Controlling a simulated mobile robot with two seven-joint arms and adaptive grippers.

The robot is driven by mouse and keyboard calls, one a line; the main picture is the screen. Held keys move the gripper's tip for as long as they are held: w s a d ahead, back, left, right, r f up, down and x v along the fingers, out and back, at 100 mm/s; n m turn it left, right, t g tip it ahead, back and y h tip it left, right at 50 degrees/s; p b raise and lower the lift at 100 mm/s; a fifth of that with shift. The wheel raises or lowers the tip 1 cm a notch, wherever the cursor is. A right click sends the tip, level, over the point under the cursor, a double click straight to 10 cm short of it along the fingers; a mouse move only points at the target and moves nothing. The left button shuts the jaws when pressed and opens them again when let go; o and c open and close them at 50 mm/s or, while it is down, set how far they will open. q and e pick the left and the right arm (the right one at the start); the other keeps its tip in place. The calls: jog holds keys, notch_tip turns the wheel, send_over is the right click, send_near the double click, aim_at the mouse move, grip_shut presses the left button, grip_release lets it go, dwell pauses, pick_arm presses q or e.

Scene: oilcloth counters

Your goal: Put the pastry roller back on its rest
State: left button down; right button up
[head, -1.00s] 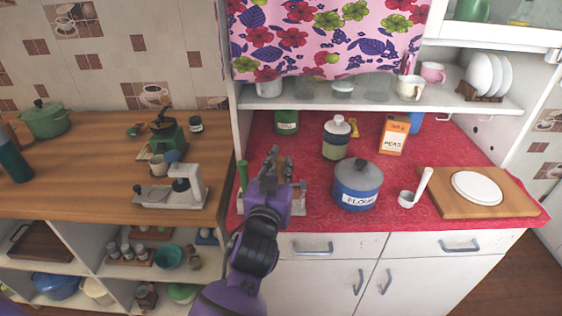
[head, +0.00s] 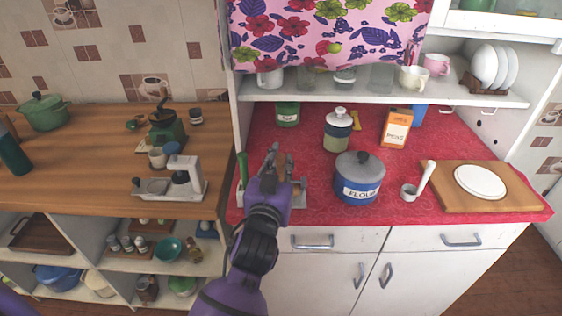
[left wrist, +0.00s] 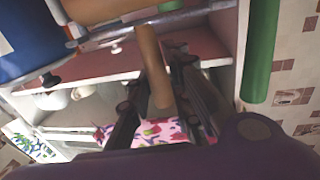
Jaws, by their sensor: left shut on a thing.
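My left gripper (head: 280,156) is over the left part of the red counter, left of the flour canister. In the left wrist view its dark fingers (left wrist: 160,95) are shut on a wooden handle of the pastry roller (left wrist: 154,65). A thicker wooden part (left wrist: 105,8) shows at the top edge of that view. Grey metal bars of what looks like the rest (left wrist: 172,18) run close to the roller. In the head view the rest (head: 299,193) shows beside the gripper, which hides most of the roller. I cannot tell whether the roller touches the rest. My right gripper is not in view.
A blue flour canister (head: 359,180) stands close on the right. A green upright cylinder (head: 243,168) is close on the left, also seen in the left wrist view (left wrist: 261,50). A ladle (head: 411,190) and board (head: 450,205) lie farther right. A shelf (head: 340,94) hangs behind.

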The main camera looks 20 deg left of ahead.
pick_arm(q)
jog(key=shift+f, duration=0.1)
jog(key=shift+f, duration=0.35)
jog(key=c, duration=1.5)
grip_release()
jog(key=shift+c, duration=0.2)
